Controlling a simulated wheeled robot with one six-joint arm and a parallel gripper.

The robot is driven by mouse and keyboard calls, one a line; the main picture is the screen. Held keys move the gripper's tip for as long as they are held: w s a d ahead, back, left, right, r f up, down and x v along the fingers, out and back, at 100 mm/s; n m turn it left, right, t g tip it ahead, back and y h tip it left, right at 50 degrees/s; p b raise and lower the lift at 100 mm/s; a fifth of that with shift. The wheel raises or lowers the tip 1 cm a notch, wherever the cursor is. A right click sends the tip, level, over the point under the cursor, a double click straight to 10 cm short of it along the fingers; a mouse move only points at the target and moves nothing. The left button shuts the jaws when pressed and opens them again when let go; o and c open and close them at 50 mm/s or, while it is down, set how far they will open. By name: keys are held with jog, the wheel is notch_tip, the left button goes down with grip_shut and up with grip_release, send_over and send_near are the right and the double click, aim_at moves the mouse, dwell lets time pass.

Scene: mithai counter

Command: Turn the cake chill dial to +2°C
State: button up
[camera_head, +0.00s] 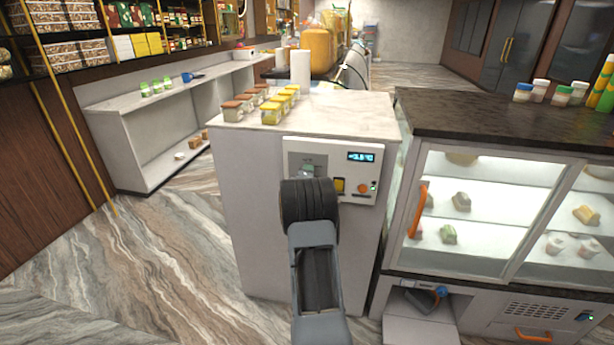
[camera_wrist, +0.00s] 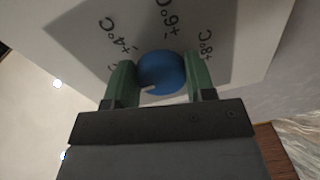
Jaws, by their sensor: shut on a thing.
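The blue round dial knob (camera_wrist: 162,72) is between the two green fingers of my gripper (camera_wrist: 160,82) in the wrist view. My gripper is shut on it. A small white mark shows at the knob's lower left edge. Printed labels +4°C, +6°C and +8°C lie around the knob on the pale panel, tilted or inverted in this view; other labels are hidden. In the head view my gripper (camera_head: 308,173) is at the left part of the control panel (camera_head: 330,149), and my wrist hides the knob. The panel's display (camera_head: 360,157) shows a small cyan reading, apparently -3.5°C.
The panel also has a yellow button (camera_head: 339,184) and an orange round button (camera_head: 362,187), close right of my wrist. Jars (camera_head: 271,113) stand on the counter top (camera_head: 345,112) above. A glass display case (camera_head: 480,190) is at right. Patterned floor is clear at left.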

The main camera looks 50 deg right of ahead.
jog(key=o, duration=0.9)
jog(key=b+v, duration=0.2)
jog(key=v, duration=1.1)
jog(key=shift+s+a, duration=0.15)
jog(key=shift+a, duration=0.25)
